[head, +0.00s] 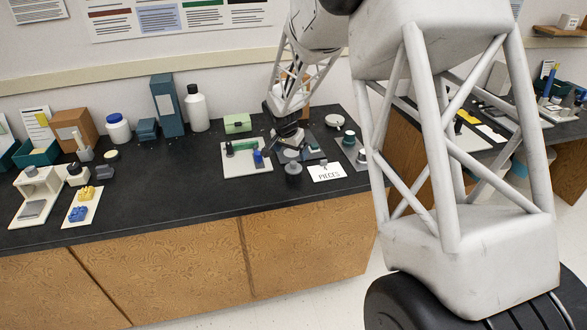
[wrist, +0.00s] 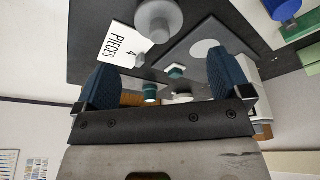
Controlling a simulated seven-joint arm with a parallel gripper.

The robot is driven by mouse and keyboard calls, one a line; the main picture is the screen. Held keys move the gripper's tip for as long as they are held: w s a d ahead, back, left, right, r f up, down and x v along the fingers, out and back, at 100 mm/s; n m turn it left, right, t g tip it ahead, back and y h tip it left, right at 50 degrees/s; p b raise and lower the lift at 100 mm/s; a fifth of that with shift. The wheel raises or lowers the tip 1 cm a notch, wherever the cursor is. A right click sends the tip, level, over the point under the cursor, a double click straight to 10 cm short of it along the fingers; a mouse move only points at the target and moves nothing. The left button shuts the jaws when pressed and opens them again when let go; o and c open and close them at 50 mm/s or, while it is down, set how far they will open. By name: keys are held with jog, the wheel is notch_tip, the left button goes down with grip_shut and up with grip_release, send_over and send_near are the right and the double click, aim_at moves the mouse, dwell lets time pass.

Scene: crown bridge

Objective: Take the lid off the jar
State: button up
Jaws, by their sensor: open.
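A grey round piece with a raised, narrower top (head: 293,168) stands near the counter's front edge beside a white card. It also shows at the top of the wrist view (wrist: 158,18); it may be the lidded jar, but I cannot tell for sure. My gripper (head: 289,143) is just behind it, over the dark tray area. In the wrist view my gripper (wrist: 166,82) is open, its blue fingers wide apart with nothing held. A small teal-and-white piece (wrist: 175,71) and a teal-topped piece (wrist: 150,92) show between the fingers, beyond them.
The "4 PIECES" card (head: 327,172) lies right of the grey piece. A white board (head: 246,161) with green and blue items lies left. A blue-capped white jar (head: 117,128) and a white bottle (head: 197,108) stand at the back. The counter's left middle (head: 170,172) is clear.

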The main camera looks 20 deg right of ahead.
aim_at(293, 163)
jog(key=shift+x, duration=1.25)
jog(key=shift+f, duration=0.1)
jog(key=shift+x, duration=2.5)
jog(key=c, duration=1)
